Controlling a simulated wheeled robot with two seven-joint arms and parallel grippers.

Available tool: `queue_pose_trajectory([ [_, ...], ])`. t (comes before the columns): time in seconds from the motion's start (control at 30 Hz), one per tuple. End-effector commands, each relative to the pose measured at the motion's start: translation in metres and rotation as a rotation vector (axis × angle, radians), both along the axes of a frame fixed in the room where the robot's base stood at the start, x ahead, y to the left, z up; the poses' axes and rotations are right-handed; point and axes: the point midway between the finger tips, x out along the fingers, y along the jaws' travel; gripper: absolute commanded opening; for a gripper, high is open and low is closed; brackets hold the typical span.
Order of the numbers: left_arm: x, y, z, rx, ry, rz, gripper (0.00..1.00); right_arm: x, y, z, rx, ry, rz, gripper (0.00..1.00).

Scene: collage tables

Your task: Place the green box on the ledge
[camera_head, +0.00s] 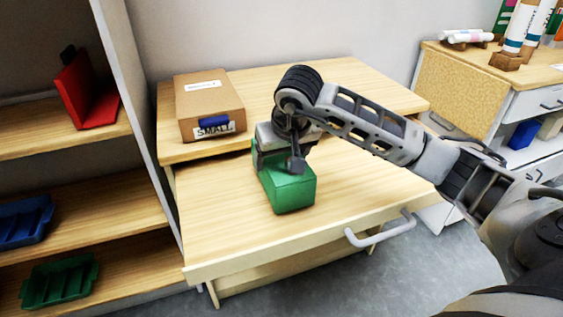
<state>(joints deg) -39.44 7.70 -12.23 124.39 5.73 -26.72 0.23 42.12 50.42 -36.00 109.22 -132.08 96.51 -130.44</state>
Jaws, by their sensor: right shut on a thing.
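The green box (288,194) is over the light wooden lower surface (225,232) of the two-level table. My right gripper (282,157) comes down from above and is shut on the rear part of the green box. I cannot tell whether the box touches the surface under it. Behind it, the raised wooden ledge (350,82) runs along the wall, partly hidden by my right arm. My left gripper is not in view.
A cardboard box labelled "SMALL" (208,103) stands on the ledge's left part. A shelf unit at left holds a red item (86,93), a blue tray (22,220) and a green tray (60,281). A metal handle (380,231) sticks out at the table's front.

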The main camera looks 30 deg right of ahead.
Motion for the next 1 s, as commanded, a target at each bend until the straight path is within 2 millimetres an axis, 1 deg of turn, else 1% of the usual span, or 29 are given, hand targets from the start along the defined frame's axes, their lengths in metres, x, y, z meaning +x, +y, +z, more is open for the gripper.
queue_pose_trajectory([
  [0.03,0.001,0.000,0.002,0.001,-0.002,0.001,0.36,-0.001,0.001,-0.008,0.002,0.006,0.000,0.41],
  [0.13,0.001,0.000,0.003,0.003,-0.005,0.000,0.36,0.000,0.001,-0.016,0.003,0.001,0.000,0.41],
  [0.37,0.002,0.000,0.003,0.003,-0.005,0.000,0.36,0.000,0.001,-0.017,0.001,-0.001,-0.001,0.41],
  [0.5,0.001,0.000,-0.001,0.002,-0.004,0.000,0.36,0.000,0.001,-0.021,0.000,0.000,0.000,0.41],
  [0.53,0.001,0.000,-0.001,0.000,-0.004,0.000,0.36,0.000,0.001,-0.022,0.000,0.001,0.000,0.80],
  [0.57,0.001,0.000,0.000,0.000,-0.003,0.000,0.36,0.000,0.001,-0.021,0.001,0.001,0.000,0.89],
  [0.6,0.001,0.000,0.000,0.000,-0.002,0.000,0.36,0.000,0.001,-0.021,0.001,0.001,0.000,0.99],
  [0.87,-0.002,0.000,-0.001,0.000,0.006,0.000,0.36,0.000,0.001,-0.020,0.001,0.001,0.000,0.99],
  [0.97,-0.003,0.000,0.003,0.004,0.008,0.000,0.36,0.000,0.001,-0.014,0.002,-0.001,0.000,0.99],
  [1.0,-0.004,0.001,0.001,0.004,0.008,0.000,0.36,-0.001,0.001,-0.011,0.001,-0.002,0.001,0.99],
])
